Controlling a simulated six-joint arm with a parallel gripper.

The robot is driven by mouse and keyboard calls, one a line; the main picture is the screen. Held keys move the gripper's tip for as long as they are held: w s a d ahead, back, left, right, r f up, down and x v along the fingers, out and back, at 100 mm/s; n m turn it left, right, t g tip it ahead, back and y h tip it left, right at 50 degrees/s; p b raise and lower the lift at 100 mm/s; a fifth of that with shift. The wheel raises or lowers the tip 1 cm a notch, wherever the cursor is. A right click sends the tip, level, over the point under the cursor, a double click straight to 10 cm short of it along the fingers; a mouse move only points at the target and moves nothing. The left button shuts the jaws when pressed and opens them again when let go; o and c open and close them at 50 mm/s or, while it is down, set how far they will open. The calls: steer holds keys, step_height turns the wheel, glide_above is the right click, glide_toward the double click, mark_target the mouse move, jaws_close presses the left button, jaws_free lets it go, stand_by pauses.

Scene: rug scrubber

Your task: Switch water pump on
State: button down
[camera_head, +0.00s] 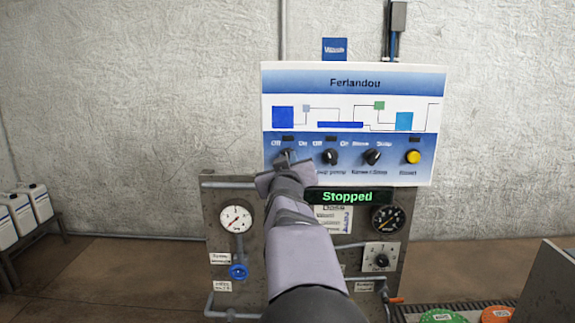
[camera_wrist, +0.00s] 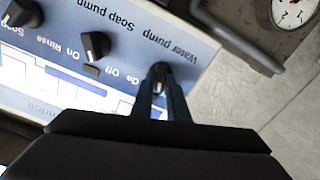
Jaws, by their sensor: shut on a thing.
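The control panel (camera_head: 353,85) headed "Ferlandou" stands upright against the wall. Its leftmost knob is the water pump switch, with "Off" and "On" printed above it. My gripper (camera_head: 287,163) covers most of that knob in the head view. In the wrist view my gripper (camera_wrist: 161,78) points at the panel, upside down, beside the "Water pump" label (camera_wrist: 180,45). Its two dark fingers are shut on the water pump knob (camera_wrist: 158,84). The fingers hide much of the knob, so I cannot tell which way it points. The display (camera_head: 347,196) below reads "Stopped" in green.
The soap pump knob (camera_head: 330,157), another black knob (camera_head: 372,157) and a yellow button (camera_head: 413,157) sit to the right on the panel. Gauges (camera_head: 236,219) and a blue valve (camera_head: 238,272) are below. White canisters (camera_head: 20,213) stand far left.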

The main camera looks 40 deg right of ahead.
steer(key=shift+f+m+b, duration=0.1)
steer(key=shift+m+b, duration=1.55)
steer(key=shift+m, duration=3.15)
steer(key=c, duration=1.7)
jaws_free()
steer(key=shift+s, duration=0.1)
steer(key=shift+v, duration=3.6)
